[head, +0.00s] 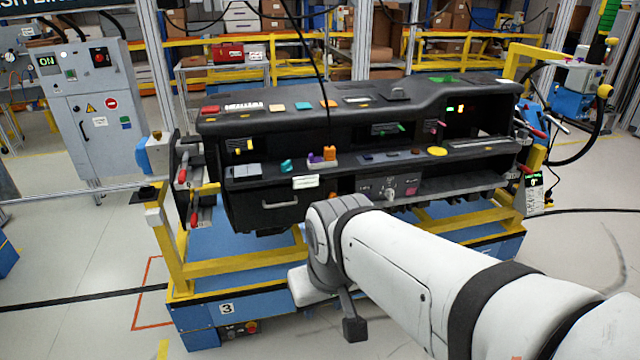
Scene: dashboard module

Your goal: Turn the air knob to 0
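A small grey control panel (405,186) sits in the lower middle of the black dashboard module (245,130). A small light-coloured knob (390,194) shows on it, just above my arm. It is too small to read its setting or marks, and I cannot tell for sure that it is the air knob. My white arm reaches in from the lower right, and its joint is in front of the module, left of and below the panel. A dark end part (355,328), perhaps my gripper, hangs low, well below the panel. Its fingers cannot be made out.
The module rests on a blue and yellow cart (195,312). Small coloured parts, including a purple and orange one (322,157), lie on its shelf. Red-handled clamps (182,175) stand at its ends. A grey cabinet (100,125) is at left. The floor at left front is mostly clear.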

